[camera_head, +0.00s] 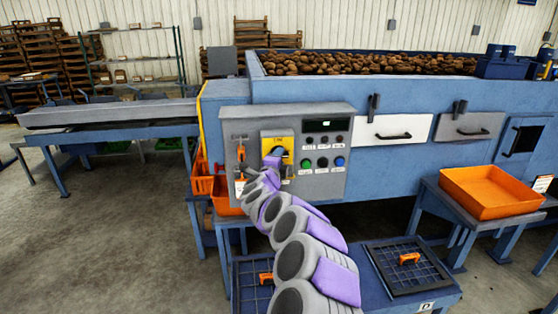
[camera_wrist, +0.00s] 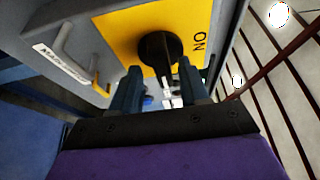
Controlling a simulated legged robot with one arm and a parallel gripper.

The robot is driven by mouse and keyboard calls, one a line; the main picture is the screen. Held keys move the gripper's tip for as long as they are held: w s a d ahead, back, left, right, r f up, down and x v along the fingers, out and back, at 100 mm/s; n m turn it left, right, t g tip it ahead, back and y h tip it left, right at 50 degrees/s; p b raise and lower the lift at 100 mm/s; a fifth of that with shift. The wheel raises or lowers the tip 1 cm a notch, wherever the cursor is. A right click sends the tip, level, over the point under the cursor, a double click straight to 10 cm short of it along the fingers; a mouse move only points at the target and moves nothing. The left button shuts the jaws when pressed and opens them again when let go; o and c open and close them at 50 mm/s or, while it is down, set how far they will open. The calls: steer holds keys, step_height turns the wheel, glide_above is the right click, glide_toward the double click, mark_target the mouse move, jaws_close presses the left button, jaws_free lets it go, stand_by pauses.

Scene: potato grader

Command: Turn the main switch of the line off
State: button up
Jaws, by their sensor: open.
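The main switch is a round black knob (camera_wrist: 160,48) on a yellow plate (camera_wrist: 112,42) marked ON at its right in the wrist view. In the head view the yellow plate (camera_head: 277,137) sits on the grey control panel (camera_head: 236,128), with my gripper (camera_head: 274,157) in front of its lower part. In the wrist view my gripper (camera_wrist: 158,68) is open, its two dark fingers on either side of the knob's lower part. I cannot tell whether the fingers touch the knob. The knob's handle and exact angle are unclear.
A display (camera_head: 326,125) and several round buttons are right of the switch. A grey handle (camera_wrist: 65,42) on the panel is near the fingers in the wrist view. An orange tray (camera_head: 487,211) stands at right, and gridded blue boxes lie below. Concrete floor is open at left.

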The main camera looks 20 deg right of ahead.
steer(key=p+v, duration=0.2)
steer(key=v, duration=1.5)
steer(key=shift+f, duration=0.15)
